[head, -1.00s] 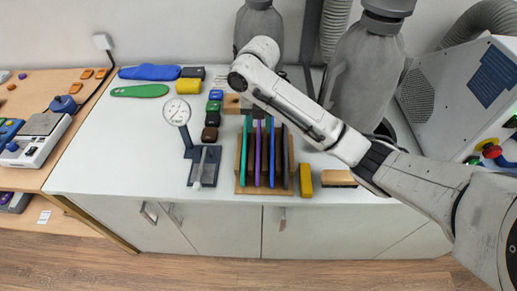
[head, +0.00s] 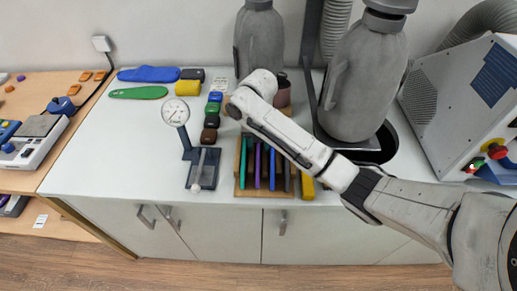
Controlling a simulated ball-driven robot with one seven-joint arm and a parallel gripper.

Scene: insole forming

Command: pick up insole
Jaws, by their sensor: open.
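A flat blue insole-shaped piece (head: 148,74) lies at the back left of the white worktop. A flat green insole-shaped piece (head: 138,93) lies just in front of it, apart from it. I cannot tell which one the task means. My arm reaches in from the right, and its bent white joint is above the worktop, behind the wooden rack and to the right of both pieces. My gripper's fingers do not show; they seem hidden behind or below that joint. Nothing of mine touches either piece.
A wooden rack (head: 240,188) holds several coloured sheets upright. A dial gauge on a stand (head: 175,112) stands between the insoles and the rack. Small coloured blocks (head: 210,121) line up beside it. Grey cylinders (head: 365,85) stand at the back right. The worktop's front left is clear.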

